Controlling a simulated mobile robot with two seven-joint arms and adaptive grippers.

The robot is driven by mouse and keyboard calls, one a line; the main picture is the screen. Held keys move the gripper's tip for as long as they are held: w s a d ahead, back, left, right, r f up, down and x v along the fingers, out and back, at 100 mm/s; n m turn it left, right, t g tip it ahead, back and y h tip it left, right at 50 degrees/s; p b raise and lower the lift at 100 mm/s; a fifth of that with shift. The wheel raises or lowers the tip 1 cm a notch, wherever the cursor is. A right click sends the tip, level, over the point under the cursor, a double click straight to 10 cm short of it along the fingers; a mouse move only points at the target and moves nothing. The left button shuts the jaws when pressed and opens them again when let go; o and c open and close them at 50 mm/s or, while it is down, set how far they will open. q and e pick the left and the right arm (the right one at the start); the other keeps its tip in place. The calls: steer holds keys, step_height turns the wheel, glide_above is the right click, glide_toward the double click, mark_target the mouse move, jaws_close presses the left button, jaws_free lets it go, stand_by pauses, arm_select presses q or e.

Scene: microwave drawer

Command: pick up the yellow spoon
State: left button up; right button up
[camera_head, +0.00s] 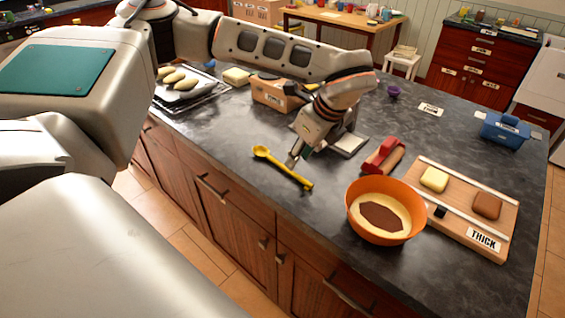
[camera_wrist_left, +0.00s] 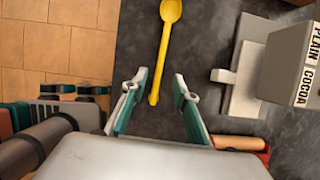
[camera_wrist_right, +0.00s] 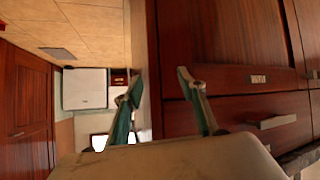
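The yellow spoon (camera_head: 284,168) lies on the dark countertop near its front edge, bowl toward the upper left and handle toward the lower right.
A wooden board (camera_head: 462,222) with blocks lies further right. A wooden box (camera_head: 270,93) and a tray (camera_head: 205,88) are behind. Counter left of the spoon is clear.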

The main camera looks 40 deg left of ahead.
mark_target(294, 172)
arm_select(q)
steer(key=p+x, duration=0.1)
steer(key=x, duration=0.3)
steer(key=shift+s+d+f, duration=0.1)
steer(key=shift+f, duration=0.65)
jaws_close()
